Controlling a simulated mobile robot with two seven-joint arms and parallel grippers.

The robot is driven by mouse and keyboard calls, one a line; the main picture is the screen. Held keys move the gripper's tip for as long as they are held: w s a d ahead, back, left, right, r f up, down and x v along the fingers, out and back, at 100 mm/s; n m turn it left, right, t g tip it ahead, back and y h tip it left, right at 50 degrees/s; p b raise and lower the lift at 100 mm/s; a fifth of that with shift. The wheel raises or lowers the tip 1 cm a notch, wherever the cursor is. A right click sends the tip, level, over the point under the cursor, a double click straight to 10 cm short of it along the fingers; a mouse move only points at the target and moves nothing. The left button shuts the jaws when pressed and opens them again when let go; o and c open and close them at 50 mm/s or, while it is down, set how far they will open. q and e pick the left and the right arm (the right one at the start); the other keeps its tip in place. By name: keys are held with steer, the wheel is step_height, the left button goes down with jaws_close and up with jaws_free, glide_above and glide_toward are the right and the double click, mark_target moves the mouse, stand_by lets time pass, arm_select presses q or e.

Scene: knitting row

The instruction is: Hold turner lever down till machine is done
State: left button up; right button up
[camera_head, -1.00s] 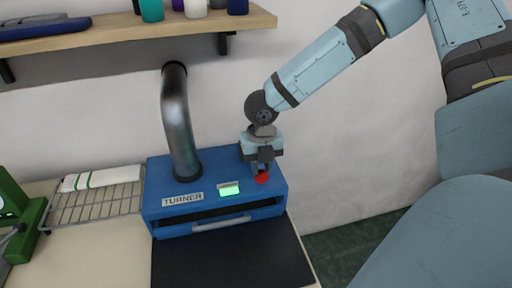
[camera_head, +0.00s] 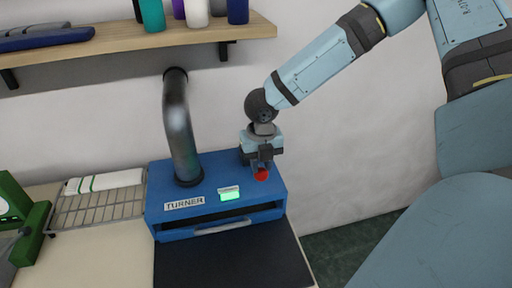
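The turner machine (camera_head: 161,193) is a blue box labelled TURNER, standing on the counter with a grey metal pipe (camera_head: 180,130) rising from its top. A small display (camera_head: 229,194) on its front is lit green. The lever's red knob (camera_head: 262,175) shows at the box's right front. My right gripper (camera_head: 262,166) points down over the machine's right side, right at the red knob and seemingly touching it. The gripper hides the rest of the lever, and its finger gap is too small to make out. My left gripper is out of view.
A black mat (camera_head: 230,262) lies in front of the machine. A wire rack (camera_head: 98,208) with a rolled white cloth (camera_head: 105,181) stands to the left, beside a green device (camera_head: 30,228). A wooden shelf (camera_head: 130,47) with bottles hangs above.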

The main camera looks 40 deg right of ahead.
step_height(320, 180, up, 3)
steer(key=shift+f+p, duration=0.2)
steer(key=shift+p, duration=0.8)
step_height(320, 180, up, 5)
steer(key=p, duration=0.4)
steer(key=shift+f, duration=0.2)
step_height(320, 180, up, 3)
steer(key=p, duration=0.3)
steer(key=shift+r+p, duration=0.2)
steer(key=shift+p, duration=0.15)
steer(key=shift+f, duration=0.1)
